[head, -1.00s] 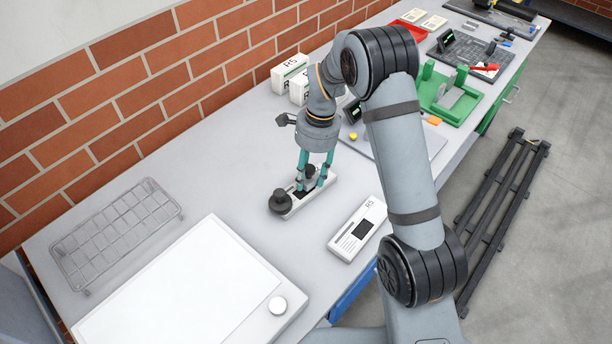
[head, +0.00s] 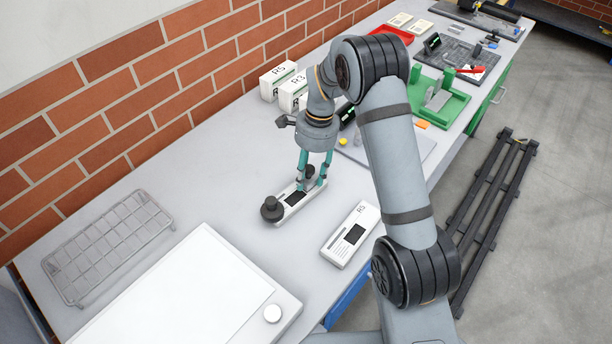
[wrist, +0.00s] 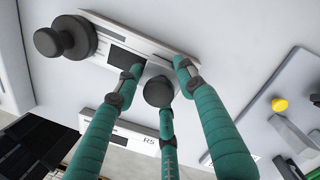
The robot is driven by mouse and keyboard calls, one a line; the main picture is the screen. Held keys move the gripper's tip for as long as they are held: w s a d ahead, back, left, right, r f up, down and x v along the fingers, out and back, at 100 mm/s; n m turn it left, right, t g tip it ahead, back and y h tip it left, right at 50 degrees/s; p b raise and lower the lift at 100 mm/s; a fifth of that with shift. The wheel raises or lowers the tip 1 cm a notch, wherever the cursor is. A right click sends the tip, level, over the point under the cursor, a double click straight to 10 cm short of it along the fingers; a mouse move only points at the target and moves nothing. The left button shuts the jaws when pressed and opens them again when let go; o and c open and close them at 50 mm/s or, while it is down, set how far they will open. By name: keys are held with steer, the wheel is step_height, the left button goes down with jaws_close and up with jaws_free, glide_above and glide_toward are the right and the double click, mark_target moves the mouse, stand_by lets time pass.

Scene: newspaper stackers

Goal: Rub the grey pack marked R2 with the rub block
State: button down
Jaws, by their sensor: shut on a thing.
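A pale grey pack (head: 289,208) with a dark square lies on the bench below my gripper (head: 310,185). It also shows in the wrist view (wrist: 150,45); its marking is not readable. A black knobbed piece (head: 270,210) stands at its near left end, also in the wrist view (wrist: 62,38). My gripper's teal fingers (wrist: 155,85) are closed around a dark round-topped piece (wrist: 158,92), apparently the rub block, over the pack's far end. Its underside is hidden, so contact with the pack cannot be told.
Another pale pack marked R5 (head: 350,235) lies just right. A wire rack (head: 105,245) and a white flat device (head: 175,290) are at the near left. White boxes marked R5 (head: 279,82) and R3 (head: 293,95) stand by the wall. A green fixture (head: 445,100) is farther back.

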mark_target(292, 198)
steer(key=shift+s+a+b, duration=1.55)
steer(key=shift+s+a, duration=0.5)
steer(key=shift+a, duration=0.05)
step_height(292, 198, up, 7)
steer(key=p, duration=0.5)
stand_by(0.5)
steer(key=shift+d, duration=0.1)
